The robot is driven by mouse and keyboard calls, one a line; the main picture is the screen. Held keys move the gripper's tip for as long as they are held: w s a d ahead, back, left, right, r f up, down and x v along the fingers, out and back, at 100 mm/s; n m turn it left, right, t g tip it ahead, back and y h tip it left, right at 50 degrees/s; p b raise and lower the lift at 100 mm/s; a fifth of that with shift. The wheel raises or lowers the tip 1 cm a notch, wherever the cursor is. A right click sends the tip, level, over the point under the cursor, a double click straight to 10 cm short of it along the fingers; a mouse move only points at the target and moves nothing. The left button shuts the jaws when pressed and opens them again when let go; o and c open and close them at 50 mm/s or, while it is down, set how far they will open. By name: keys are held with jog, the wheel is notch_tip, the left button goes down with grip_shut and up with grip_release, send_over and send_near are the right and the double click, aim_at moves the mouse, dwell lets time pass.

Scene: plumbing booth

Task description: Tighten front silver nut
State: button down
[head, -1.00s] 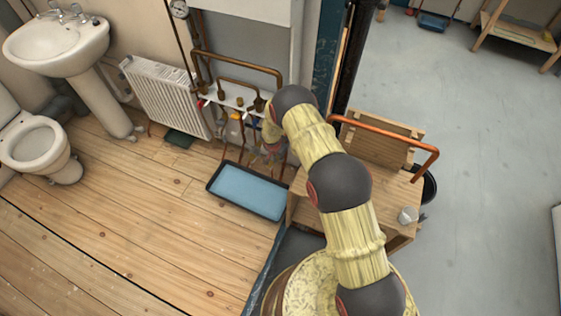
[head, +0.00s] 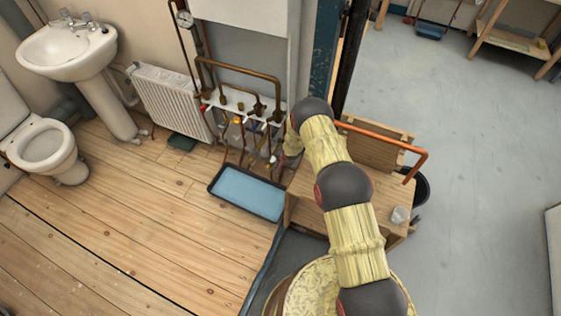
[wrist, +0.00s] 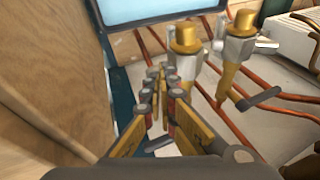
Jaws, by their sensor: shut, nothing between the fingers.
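In the wrist view my gripper (wrist: 160,76) is shut and empty, its fingers pointing toward the blue tray. Just right of the fingertips stands a brass-capped fitting with a silver nut (wrist: 186,66). A second brass-capped fitting (wrist: 240,48) with a silver body and a dark lever stands further right. I cannot tell which silver nut is the front one. In the head view the pipe fittings (head: 238,121) sit under the brass pipes, and my arm mostly hides my gripper.
A blue tray (head: 247,193) lies on the floor below the pipes. A wooden bench (head: 370,185) with a copper pipe (head: 385,136) stands right of the fittings, and its wooden side (wrist: 45,60) is close on the left in the wrist view. A radiator (head: 170,100) stands left.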

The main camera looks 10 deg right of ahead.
jog(key=shift+d+f, duration=0.15)
jog(key=shift+s+d+f+b, duration=0.15)
jog(key=shift+f+b, duration=0.15)
jog(key=shift+f, duration=0.3)
jog(key=shift+s+d+f+b, duration=0.1)
jog(key=shift+f+b, duration=0.25)
jog(key=shift+f, duration=0.3)
jog(key=shift+s+d+f+b, duration=0.15)
jog(key=shift+f+b, duration=0.15)
jog(key=shift+f, duration=0.4)
jog(key=v, duration=1.2)
